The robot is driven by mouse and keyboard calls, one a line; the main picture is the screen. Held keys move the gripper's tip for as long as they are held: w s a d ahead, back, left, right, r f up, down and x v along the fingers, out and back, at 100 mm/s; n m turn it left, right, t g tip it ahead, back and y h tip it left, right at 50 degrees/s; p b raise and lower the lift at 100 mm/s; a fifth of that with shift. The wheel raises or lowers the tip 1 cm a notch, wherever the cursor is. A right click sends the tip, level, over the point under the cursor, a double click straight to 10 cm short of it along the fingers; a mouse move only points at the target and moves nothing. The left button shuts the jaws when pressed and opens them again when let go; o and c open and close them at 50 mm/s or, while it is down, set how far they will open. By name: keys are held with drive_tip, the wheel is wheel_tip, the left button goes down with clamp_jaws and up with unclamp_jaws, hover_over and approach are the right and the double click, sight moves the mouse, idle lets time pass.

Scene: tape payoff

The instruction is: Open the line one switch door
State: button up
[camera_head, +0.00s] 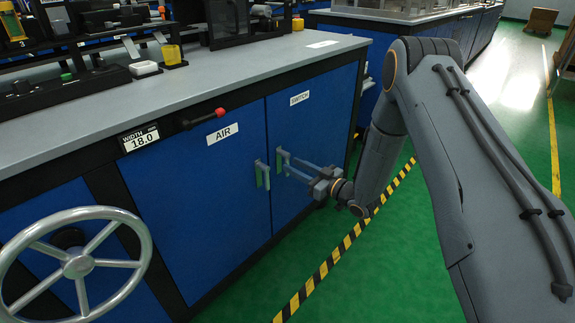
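The switch door (312,112) is a blue cabinet panel with a white "SWITCH" label (299,98), and it looks closed. Its upright pale handle (279,161) is near its left edge. My gripper (284,161) reaches in from the right, with its two fingers pointing left at this handle. The fingers stand apart, and their tips overlap the handle in the view. I cannot tell whether they press on it. The handle's lower part is partly hidden by the fingers.
The blue "AIR" door (200,185) on the left has its own handle (262,175) close beside. A handwheel (78,265) stands at lower left, and a red-tipped lever (204,119) juts out above. Green floor with a striped line (335,256) lies in front.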

sight(288, 163)
drive_tip(key=shift+b+x, duration=0.3)
drive_tip(key=shift+x, duration=1.7)
clamp_jaws()
